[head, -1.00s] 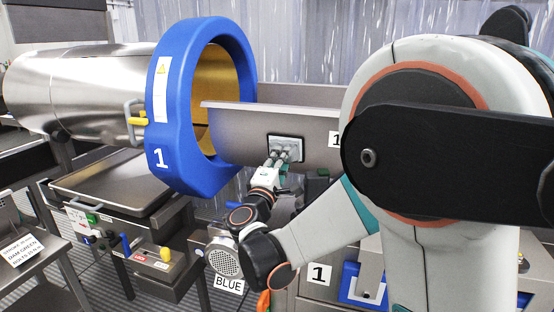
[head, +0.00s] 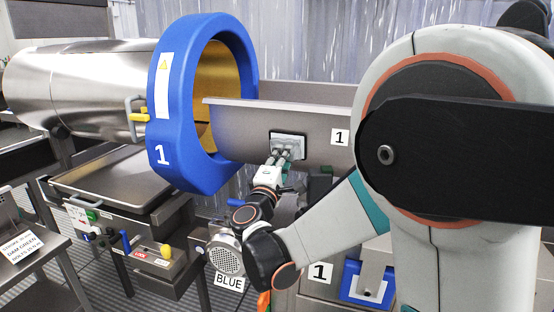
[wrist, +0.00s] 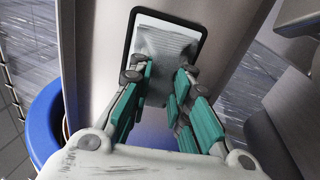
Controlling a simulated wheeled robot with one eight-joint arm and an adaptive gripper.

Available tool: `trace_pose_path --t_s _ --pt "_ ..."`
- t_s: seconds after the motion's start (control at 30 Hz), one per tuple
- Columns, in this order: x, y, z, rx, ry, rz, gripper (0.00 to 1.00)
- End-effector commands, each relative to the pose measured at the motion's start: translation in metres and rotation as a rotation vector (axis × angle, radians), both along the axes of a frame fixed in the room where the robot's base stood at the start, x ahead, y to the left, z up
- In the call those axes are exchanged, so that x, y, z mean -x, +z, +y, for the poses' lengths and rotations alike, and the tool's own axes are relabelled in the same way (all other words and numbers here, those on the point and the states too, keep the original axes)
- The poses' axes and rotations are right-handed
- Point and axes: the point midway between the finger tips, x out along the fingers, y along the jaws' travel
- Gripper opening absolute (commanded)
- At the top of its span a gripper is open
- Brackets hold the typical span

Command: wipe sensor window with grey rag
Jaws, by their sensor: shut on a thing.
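The sensor window (head: 304,147) is a dark-framed rectangle on the side of the grey metal trough. The light grey rag (head: 289,139) lies over most of it in the head view. In the wrist view the rag (wrist: 166,48) hangs in folds inside the black window frame (wrist: 203,38), covering most of the pane. My gripper (head: 284,153) is shut on the rag, with its fingertips at the window. In the wrist view the green-padded fingers of my gripper (wrist: 160,78) stand either side of the rag's lower part. The fingertip contact is partly hidden by the cloth.
The blue drum ring (head: 165,120) marked 1 stands left of the trough (head: 235,120), its rim also low left in the wrist view (wrist: 45,125). A label "1" (head: 340,137) is right of the window. A motor (head: 226,258) and "BLUE" sign (head: 229,282) are below my forearm.

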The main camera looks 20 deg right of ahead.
Motion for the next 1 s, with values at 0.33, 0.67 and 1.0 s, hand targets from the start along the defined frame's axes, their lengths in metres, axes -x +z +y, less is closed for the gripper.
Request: trace_pose_path --t_s 0.33,0.67,1.0 --pt "-0.004 -0.003 0.006 -0.009 -0.019 -0.005 0.0" --pt "-0.018 -0.003 0.028 -0.004 -0.012 -0.003 0.0" --pt "-0.027 -0.002 0.042 -0.002 -0.01 -0.002 0.0"
